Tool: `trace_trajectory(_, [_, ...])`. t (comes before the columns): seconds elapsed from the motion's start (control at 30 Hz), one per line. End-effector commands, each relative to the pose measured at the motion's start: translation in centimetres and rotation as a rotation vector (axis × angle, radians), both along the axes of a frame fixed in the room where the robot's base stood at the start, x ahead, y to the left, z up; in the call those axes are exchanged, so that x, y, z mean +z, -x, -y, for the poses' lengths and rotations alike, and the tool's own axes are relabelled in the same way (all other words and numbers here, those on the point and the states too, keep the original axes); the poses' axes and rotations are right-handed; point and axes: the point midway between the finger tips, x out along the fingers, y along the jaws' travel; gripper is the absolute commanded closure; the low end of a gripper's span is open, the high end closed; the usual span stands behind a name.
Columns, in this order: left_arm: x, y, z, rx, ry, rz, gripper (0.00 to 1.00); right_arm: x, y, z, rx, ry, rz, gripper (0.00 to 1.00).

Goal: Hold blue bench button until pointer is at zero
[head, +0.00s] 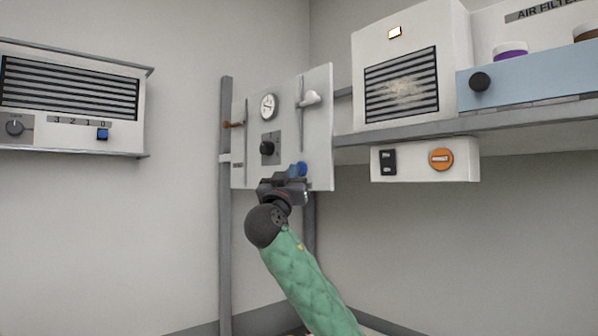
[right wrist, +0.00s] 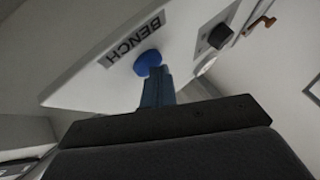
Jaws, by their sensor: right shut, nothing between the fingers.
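The blue bench button (head: 302,169) sits low on the white panel (head: 321,130) in the head view. In the right wrist view the blue button (right wrist: 148,61) is beside the label "BENCH". My right gripper (head: 297,171) is shut and empty, with its fingertips at the button. In the wrist view the blue-grey fingers (right wrist: 157,85) meet the button's edge; I cannot tell how far it is pressed. The round gauge (head: 268,106) is higher on the panel; its pointer is too small to read. My left gripper is not in view.
A shelf (head: 450,128) with a vented white box (head: 402,80) and an under-shelf switch box (head: 425,160) stands to the right. A vented wall unit (head: 75,95) hangs at left.

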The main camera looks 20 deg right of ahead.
Motion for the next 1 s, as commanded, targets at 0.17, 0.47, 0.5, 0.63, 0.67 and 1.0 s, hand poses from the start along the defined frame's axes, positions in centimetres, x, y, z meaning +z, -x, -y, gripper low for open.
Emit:
trace_trajectory(0.17, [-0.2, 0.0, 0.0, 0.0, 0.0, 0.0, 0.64, 0.0, -0.1, 0.2, -0.001, -0.001, 0.0, 1.0])
trace_trajectory(0.47, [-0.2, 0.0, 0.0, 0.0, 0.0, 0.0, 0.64, 0.0, -0.1, 0.2, -0.001, -0.001, 0.0, 1.0])
trace_trajectory(0.5, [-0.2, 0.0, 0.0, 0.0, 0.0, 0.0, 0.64, 0.0, -0.1, 0.2, -0.001, -0.001, 0.0, 1.0])
trace_trajectory(0.63, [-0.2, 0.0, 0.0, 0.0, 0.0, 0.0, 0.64, 0.0, -0.1, 0.2, -0.001, -0.001, 0.0, 1.0])
trace_trajectory(0.67, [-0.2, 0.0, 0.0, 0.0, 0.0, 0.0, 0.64, 0.0, -0.1, 0.2, -0.001, -0.001, 0.0, 1.0])
trace_trajectory(1.0, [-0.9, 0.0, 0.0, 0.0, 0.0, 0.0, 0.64, -0.2, 0.3, -0.8, 0.0, -0.001, 0.001, 1.0])
